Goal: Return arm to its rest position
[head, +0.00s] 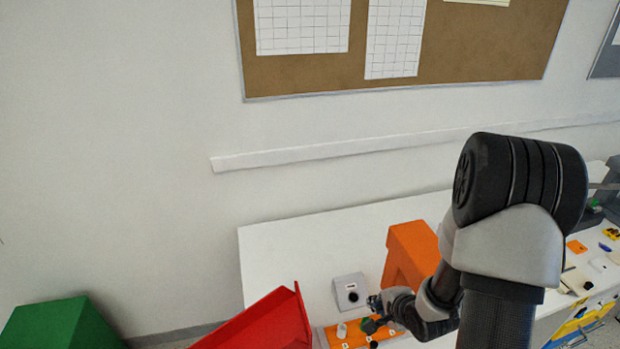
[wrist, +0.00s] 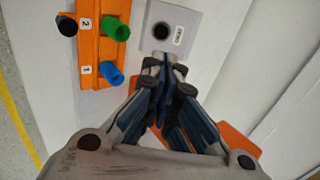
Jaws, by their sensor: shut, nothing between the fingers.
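My gripper (head: 375,304) is shut and empty in the head view, low over the white table (head: 290,243). In the wrist view its fingertips (wrist: 164,66) meet just below a grey switch box (wrist: 185,20) with a round black knob (wrist: 161,31). The fingertips appear close to the box edge; I cannot tell whether they touch it. The same grey box (head: 345,283) sits on the table left of the gripper in the head view. My arm extends from the right foreground down to the table.
A green box (head: 62,325) stands far left. Small items lie at right.

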